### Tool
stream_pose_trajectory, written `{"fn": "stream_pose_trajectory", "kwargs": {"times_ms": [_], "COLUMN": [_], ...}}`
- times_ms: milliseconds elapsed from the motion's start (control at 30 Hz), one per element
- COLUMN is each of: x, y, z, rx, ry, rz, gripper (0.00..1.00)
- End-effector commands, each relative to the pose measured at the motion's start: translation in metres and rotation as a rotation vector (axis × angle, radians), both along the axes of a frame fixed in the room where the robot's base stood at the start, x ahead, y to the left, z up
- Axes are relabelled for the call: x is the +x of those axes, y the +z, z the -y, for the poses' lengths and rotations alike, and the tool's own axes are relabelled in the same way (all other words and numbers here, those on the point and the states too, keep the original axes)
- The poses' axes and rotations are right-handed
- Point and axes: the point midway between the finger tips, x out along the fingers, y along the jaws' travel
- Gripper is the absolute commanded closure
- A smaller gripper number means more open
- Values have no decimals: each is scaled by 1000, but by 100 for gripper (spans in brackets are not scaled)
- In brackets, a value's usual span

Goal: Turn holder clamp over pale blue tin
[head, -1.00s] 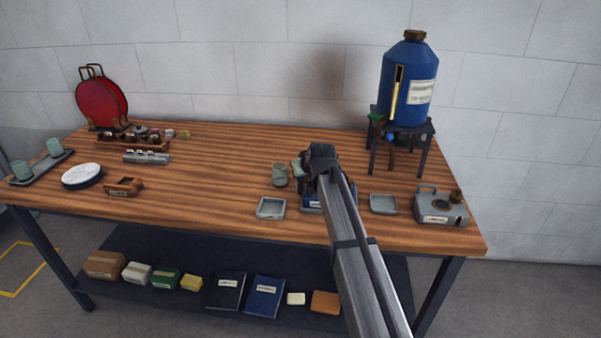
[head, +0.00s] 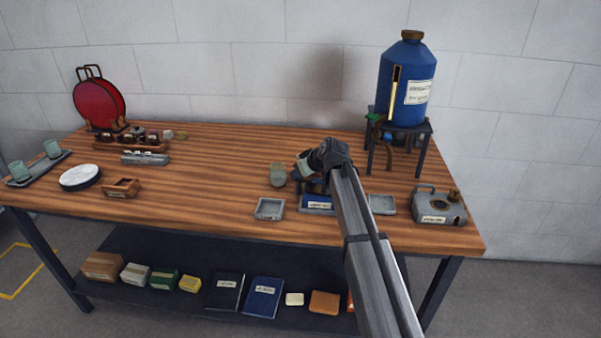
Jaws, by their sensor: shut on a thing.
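The holder (head: 318,204) is a dark blue base with a white label, near the front of the table at right of centre. My gripper (head: 307,164) is over the holder, tilted to the left, and shut on the holder clamp. My own wrist hides most of the clamp and the fingertips. A small pale piece with a brown edge shows at the gripper's left side; I cannot tell whether it is the pale blue tin. A grey-green cup (head: 278,175) stands just left of the holder.
A grey square tray (head: 269,209) lies left of the holder and another tray (head: 382,205) lies right of it. A grey canister (head: 438,207) is farther right. A blue tank (head: 408,85) stands on a dark stand behind. The table's middle left is clear.

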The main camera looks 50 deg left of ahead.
Motion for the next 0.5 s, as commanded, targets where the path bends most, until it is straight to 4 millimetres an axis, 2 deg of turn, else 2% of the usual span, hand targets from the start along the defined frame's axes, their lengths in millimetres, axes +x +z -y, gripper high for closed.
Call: {"fn": "stream_pose_trajectory", "kwargs": {"times_ms": [67,100,367,500], "x": [0,0,0,0], "y": [-1,-1,0,0], "z": [0,0,0,0], "rx": [-2,-2,-1,-1], "ry": [1,1,0,-1], "rz": [1,1,0,1], "gripper": [100,69,45,45]}}
